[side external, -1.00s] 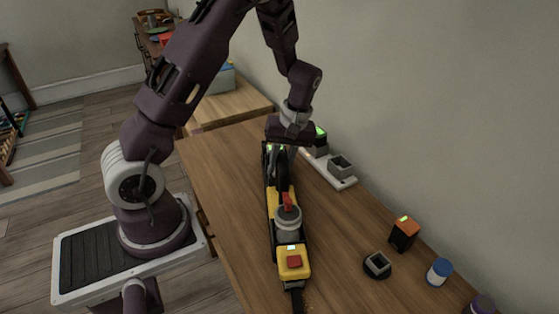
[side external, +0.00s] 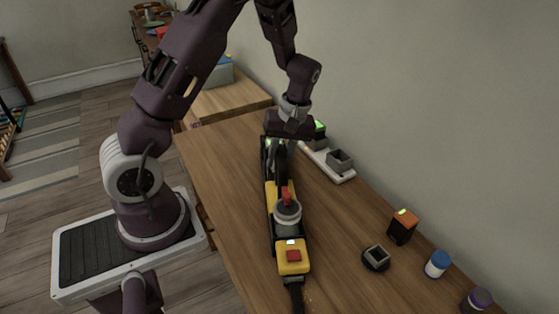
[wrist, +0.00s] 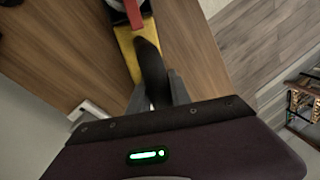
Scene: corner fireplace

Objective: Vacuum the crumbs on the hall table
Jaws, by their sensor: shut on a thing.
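A yellow and black handheld vacuum (side external: 291,258) with a grey round part and red pieces lies along the wooden hall table (side external: 231,190). Its dark nozzle points toward the near edge of the side view. My gripper (side external: 278,150) is shut on the vacuum's black handle at the far end. In the wrist view the dark handle (wrist: 151,68) runs between my gripper's fingers (wrist: 158,95). A few tiny pale crumbs (side external: 308,298) seem to show beside the nozzle tip. I cannot tell whether the nozzle touches the table.
A white charging base (side external: 340,174) with grey sockets stands along the wall. An orange-topped black block (side external: 402,228), a dark round holder (side external: 376,258), a blue-lidded jar (side external: 437,264) and a purple-lidded jar (side external: 477,299) stand to the right. The table's left part is clear.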

